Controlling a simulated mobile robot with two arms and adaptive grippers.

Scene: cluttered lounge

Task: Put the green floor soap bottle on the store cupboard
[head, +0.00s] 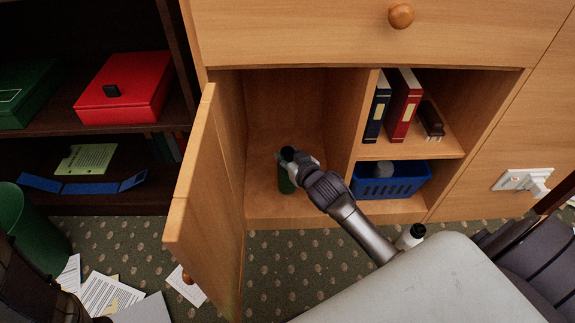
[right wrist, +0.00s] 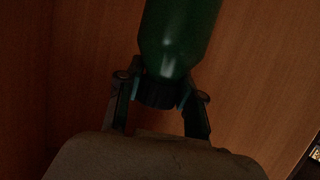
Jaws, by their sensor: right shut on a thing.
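The green floor soap bottle (head: 285,184) is inside the left compartment of the wooden cupboard (head: 225,55), behind its open door. My right gripper (head: 289,160) reaches into this compartment and is shut on the bottle's dark top end. In the right wrist view the green bottle (right wrist: 178,40) extends away from my right gripper (right wrist: 160,97), with its dark neck or cap between the two fingers. The gripper hides part of the bottle in the head view. I cannot tell whether its base touches the cupboard floor. My left gripper is not in view.
The open door (head: 205,200) stands left of my right arm. A divider, binders (head: 404,104) and a blue basket (head: 391,181) are to the right. A dark shelf holds a red box (head: 128,90). Papers (head: 108,294) lie on the carpet near a green bin (head: 32,225).

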